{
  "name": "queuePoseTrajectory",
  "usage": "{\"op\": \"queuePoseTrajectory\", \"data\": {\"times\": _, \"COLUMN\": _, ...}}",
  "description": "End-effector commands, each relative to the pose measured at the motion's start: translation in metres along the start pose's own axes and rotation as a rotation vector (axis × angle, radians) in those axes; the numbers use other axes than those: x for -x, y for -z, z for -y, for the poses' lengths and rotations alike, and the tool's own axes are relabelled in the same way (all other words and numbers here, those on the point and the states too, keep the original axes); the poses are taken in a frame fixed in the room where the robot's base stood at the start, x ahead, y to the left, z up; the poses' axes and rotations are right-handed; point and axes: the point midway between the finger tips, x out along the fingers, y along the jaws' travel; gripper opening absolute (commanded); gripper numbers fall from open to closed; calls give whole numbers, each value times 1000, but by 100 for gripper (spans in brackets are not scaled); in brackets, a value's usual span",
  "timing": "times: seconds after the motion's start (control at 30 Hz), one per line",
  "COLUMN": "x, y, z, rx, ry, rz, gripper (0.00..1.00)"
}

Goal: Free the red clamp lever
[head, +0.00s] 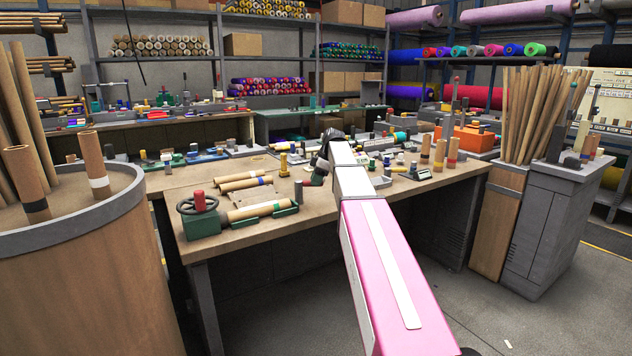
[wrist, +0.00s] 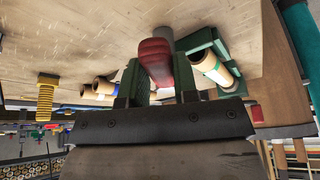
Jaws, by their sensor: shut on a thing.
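The red clamp lever (wrist: 155,55) shows in the wrist view between the two green-padded fingers of my gripper (wrist: 158,82). The gripper is shut on it. A grey cylinder (wrist: 163,37) stands just beyond the lever. A green cradle (wrist: 205,45) holding a cardboard roll (wrist: 216,68) is to its right. In the head view my gripper (head: 318,176) reaches down over the table, and the lever is too small and covered to make out. The green cradle (head: 282,211) there lies left of the gripper, with a grey post (head: 298,191) at its end.
A green block with a handwheel (head: 200,217) and a red top stands at the table's front left corner. Loose cardboard rolls (head: 245,183) and a yellow spool (head: 284,165) lie near. Tools and rolls fill the right side. The front middle of the table (head: 300,232) is clear.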

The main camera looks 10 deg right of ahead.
Motion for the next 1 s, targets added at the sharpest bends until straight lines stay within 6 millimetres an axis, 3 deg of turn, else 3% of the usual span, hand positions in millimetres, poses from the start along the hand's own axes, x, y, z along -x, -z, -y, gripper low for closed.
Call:
{"op": "queuePoseTrajectory", "data": {"times": 0.43, "x": 0, "y": 0, "z": -1, "rx": 18, "ry": 5, "rz": 1, "gripper": 0}}
{"op": "queuePoseTrajectory", "data": {"times": 0.47, "x": 0, "y": 0, "z": -1, "rx": 18, "ry": 5, "rz": 1, "gripper": 34}}
{"op": "queuePoseTrajectory", "data": {"times": 0.5, "x": 0, "y": 0, "z": -1, "rx": 18, "ry": 5, "rz": 1, "gripper": 47}}
{"op": "queuePoseTrajectory", "data": {"times": 0.53, "x": 0, "y": 0, "z": -1, "rx": 17, "ry": 5, "rz": 1, "gripper": 53}}
{"op": "queuePoseTrajectory", "data": {"times": 0.83, "x": 1, "y": 0, "z": -1, "rx": 14, "ry": 4, "rz": 0, "gripper": 53}}
{"op": "queuePoseTrajectory", "data": {"times": 1.0, "x": 17, "y": 0, "z": -2, "rx": 13, "ry": 3, "rz": 0, "gripper": 53}}
